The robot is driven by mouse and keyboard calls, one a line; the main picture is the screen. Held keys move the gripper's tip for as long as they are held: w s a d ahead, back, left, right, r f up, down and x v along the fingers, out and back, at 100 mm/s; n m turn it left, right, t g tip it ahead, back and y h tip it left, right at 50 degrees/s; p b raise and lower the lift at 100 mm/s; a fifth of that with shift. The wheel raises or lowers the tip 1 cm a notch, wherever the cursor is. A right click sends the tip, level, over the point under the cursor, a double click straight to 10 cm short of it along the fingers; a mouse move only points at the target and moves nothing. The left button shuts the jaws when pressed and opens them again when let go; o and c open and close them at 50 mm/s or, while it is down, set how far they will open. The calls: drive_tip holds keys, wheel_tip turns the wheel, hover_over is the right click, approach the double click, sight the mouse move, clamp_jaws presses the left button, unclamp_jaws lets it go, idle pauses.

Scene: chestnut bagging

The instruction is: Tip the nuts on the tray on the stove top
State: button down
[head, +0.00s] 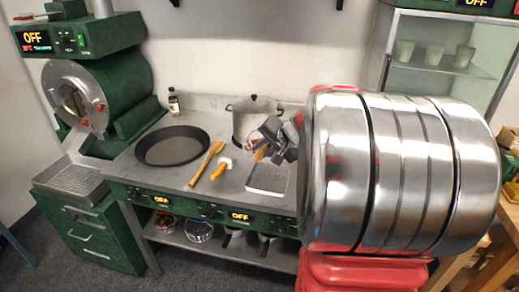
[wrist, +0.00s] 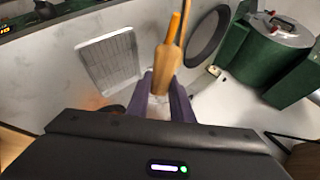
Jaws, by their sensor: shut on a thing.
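The tray (head: 268,178) is a flat silver perforated one, lying on the grey stove top (head: 160,178) at its right. It also shows at upper left in the wrist view (wrist: 110,60). I make out no nuts on it. My gripper (head: 264,151) is above the stove top, behind the tray and in front of the pot. Only part of this thing shows. Whether it holds nuts I cannot tell.
A black pan (head: 172,146) lies on the left, with a wooden spatula (head: 207,163) and an orange-handled tool (head: 221,170) beside it. A steel pot (head: 246,112) stands behind. A green roaster (head: 119,92) is at far left. Bowls (head: 199,232) stand on the lower shelf.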

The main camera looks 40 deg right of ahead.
drive_tip(key=shift+s+d+f+m+t+y, duration=0.3)
drive_tip(key=shift+s+d+f+m+t, duration=0.6)
drive_tip(key=shift+f+t, duration=1.3)
drive_tip(key=shift+s+d+f+m+t+y, duration=0.4)
drive_tip(key=shift+s+f+m+t, duration=0.7)
drive_tip(key=shift+s+f+t, duration=0.95)
drive_tip(key=shift+s+d+f+m+t+y, duration=0.2)
drive_tip(key=shift+s+d+f+m+t, duration=0.65)
drive_tip(key=shift+f+t, duration=1.45)
drive_tip(key=shift+w+a+r+t, duration=0.15)
drive_tip(key=shift+w+r+t, duration=0.15)
drive_tip(key=shift+r+t, duration=0.2)
drive_tip(key=shift+r, duration=0.15)
